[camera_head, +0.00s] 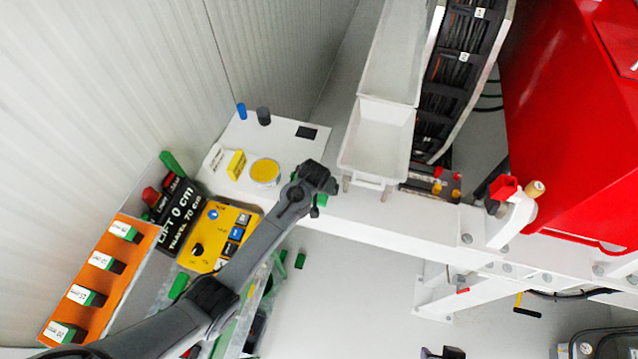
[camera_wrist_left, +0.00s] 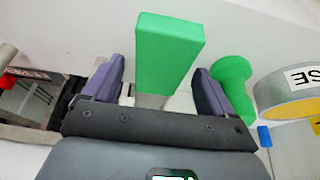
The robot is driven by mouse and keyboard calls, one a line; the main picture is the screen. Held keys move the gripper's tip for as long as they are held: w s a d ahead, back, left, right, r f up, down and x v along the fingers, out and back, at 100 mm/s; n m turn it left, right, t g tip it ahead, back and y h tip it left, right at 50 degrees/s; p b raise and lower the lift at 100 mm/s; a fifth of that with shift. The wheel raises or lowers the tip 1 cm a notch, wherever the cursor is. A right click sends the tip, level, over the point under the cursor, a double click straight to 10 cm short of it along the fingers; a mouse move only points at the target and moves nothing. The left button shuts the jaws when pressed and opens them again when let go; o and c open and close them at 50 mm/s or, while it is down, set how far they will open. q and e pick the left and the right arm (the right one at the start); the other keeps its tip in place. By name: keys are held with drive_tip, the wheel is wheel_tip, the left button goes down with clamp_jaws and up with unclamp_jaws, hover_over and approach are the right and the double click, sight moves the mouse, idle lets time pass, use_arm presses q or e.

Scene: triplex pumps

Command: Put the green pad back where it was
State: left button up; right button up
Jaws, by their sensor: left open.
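My left gripper (camera_head: 318,184) is over the white bench, right of the yellow disc; its fingers are hard to make out in the head view. In the left wrist view the gripper (camera_wrist_left: 158,82) is open, with a finger on each side of a green pad (camera_wrist_left: 170,45). The pad is a flat-faced block, and gaps show between it and both fingers. My right gripper is not seen.
A yellow-topped disc (camera_head: 265,171) and a yellow block (camera_head: 236,164) are on the bench. A white bin (camera_head: 377,140) stands right of the gripper. An orange rack (camera_head: 133,232) holds several green-and-white blocks.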

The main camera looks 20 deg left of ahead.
use_arm(q)
drive_tip(key=v, duration=1.1)
drive_tip(key=s+a+m, duration=0.1)
drive_tip(key=s+a, duration=0.1)
drive_tip(key=s, duration=1.3)
drive_tip(key=s+a+f+m+g, duration=0.1)
drive_tip(key=s+a+m, duration=0.1)
drive_tip(key=s, duration=1.3)
drive_tip(key=shift+s+f+h, duration=0.15)
drive_tip(key=shift+s+h, duration=0.1)
drive_tip(key=shift+h, duration=0.05)
drive_tip(key=shift+a, duration=0.1)
wheel_tip(320, 180, up, 6)
drive_tip(key=p, duration=0.6)
drive_tip(key=shift+r, duration=0.25)
